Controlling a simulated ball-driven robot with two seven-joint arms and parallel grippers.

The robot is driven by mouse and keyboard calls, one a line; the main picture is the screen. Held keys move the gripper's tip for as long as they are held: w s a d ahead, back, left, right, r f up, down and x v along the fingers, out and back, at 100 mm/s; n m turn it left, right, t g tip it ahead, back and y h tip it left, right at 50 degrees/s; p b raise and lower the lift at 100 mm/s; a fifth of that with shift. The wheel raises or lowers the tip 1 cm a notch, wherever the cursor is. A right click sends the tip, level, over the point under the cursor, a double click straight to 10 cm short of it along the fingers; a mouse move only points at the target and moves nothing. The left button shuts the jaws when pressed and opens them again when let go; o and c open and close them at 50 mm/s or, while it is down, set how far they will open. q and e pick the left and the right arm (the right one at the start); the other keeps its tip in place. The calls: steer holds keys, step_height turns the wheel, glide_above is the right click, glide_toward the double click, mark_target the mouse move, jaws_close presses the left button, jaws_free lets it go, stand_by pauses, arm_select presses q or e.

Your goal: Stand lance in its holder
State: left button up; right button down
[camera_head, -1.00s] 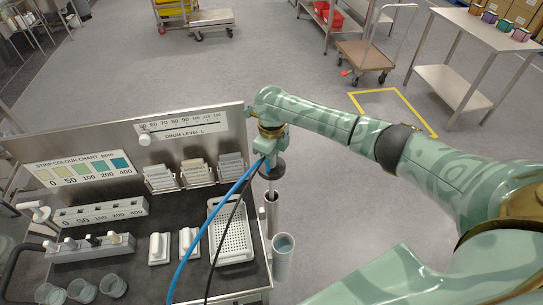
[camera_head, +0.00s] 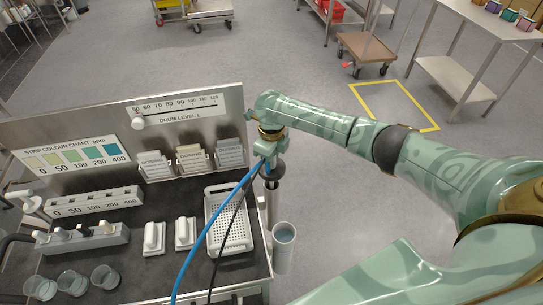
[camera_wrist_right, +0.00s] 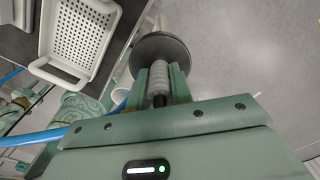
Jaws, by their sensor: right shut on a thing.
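My right gripper (camera_head: 267,163) is at the right edge of the bench, shut on the lance's ribbed grey grip (camera_wrist_right: 160,76). The lance has a wide dark disc (camera_head: 275,172), which also shows large beyond my fingertips in the wrist view (camera_wrist_right: 160,52). Below the disc, the metal holder tube (camera_head: 272,210) stands upright at the bench's side. The lance's lower part appears to be inside this tube, with the disc close above its rim. I cannot tell whether disc and rim touch. My left gripper is not in view.
A wider grey tube (camera_head: 283,252) stands just in front of the holder. A white perforated tray (camera_head: 228,246) lies on the bench to the left. A blue hose (camera_head: 203,236) and a black one hang across the tray. Floor right of the bench is clear.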

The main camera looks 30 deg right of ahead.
steer(key=shift+f+b, duration=2.5)
steer(key=shift+f, duration=1.2)
steer(key=shift+r, duration=0.1)
steer(key=c, duration=1.2)
jaws_free()
steer(key=shift+o, duration=0.2)
step_height(320, 180, up, 16)
steer(key=p, duration=0.4)
steer(key=shift+r+p, duration=0.15)
steer(key=shift+p, duration=0.25)
